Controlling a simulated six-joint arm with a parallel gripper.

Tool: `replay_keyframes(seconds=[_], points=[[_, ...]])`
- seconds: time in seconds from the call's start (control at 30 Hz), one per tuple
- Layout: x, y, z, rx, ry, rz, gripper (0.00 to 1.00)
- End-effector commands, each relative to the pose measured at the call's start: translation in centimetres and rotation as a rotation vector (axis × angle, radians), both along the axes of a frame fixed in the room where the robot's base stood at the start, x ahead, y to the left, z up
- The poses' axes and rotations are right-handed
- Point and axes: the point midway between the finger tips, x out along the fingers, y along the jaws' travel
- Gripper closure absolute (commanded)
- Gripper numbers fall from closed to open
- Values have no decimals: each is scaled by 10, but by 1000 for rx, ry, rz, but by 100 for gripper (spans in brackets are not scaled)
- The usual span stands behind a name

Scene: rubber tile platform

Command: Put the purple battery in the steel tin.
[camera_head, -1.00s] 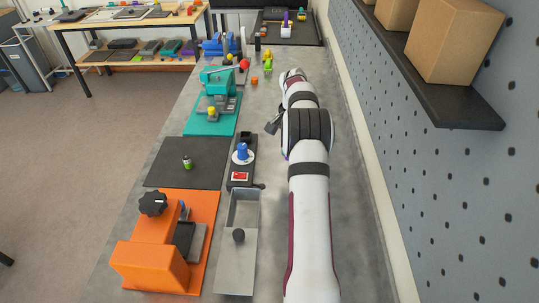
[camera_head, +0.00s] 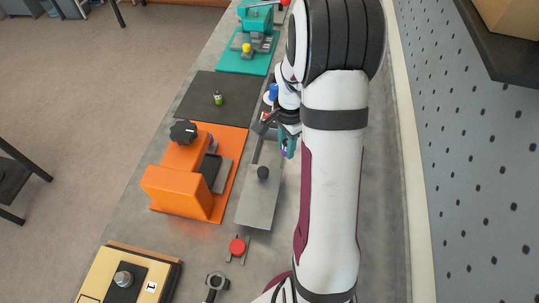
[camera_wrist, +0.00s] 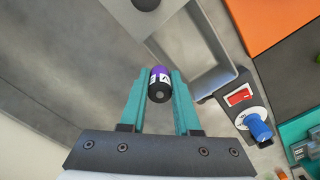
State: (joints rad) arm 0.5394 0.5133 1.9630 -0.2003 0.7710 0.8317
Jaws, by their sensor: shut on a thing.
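The purple battery (camera_wrist: 160,88) has a purple band and a black end. My gripper (camera_wrist: 158,76) is shut on it between two teal fingers. In the head view the gripper (camera_head: 288,145) hangs at the right of the far end of the steel tin. The steel tin (camera_head: 258,206) has its lid slid toward the near end, with a black knob on it. In the wrist view the tin's open part (camera_wrist: 207,82) lies just right of the battery. The battery's height above the tin is hard to tell. The gripper hides part of the opening in the head view.
An orange device (camera_head: 182,188) stands left of the tin. A dark mat (camera_head: 200,100) holds a small green battery (camera_head: 218,98). Grey bench is clear right of the tin.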

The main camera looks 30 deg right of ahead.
Motion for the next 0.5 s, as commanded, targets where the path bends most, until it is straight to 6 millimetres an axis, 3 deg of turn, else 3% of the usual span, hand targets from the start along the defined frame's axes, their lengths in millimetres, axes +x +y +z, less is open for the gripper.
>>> replay_keyframes(seconds=[0.1,0.2,0.4,0.5], points=[[25,17,-19,1,2,5,100],[36,25,-27,1,2,2,100],[39,27,-62,2,4,-1,100],[40,27,-69,0,1,0,100]])
